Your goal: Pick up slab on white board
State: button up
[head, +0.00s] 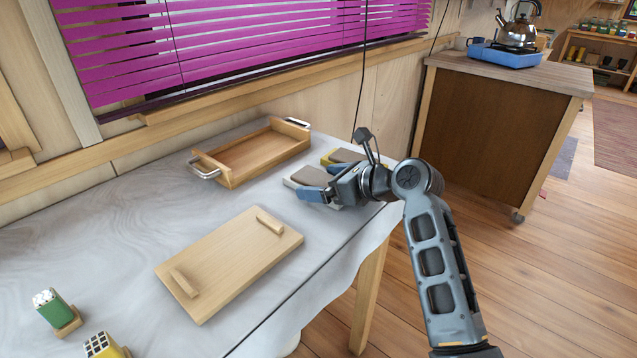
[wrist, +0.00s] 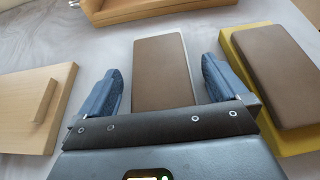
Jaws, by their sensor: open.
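The brown slab (head: 308,177) lies flat on the white board (head: 291,184), near the table's right end. In the wrist view, the slab (wrist: 162,70) is upright in the picture, in the gap between my fingers. Little of the white board shows there, only a thin pale edge around the slab. My gripper (head: 326,184) is open and low over the near end of the slab. In the wrist view, one blue finger of my gripper (wrist: 160,85) is on each side, with visible gaps to the slab. My gripper body hides the slab's near end.
A yellow board (wrist: 238,55) with another brown slab (wrist: 280,72) lies close on the right. A wooden tray with metal handles (head: 228,180) stands behind. A wooden board with two grips (head: 228,262) lies at left. Two small blocks are at the near left.

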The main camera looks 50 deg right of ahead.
jog(key=c, duration=1.2)
jog(key=shift+r, duration=0.2)
jog(key=shift+c, duration=0.2)
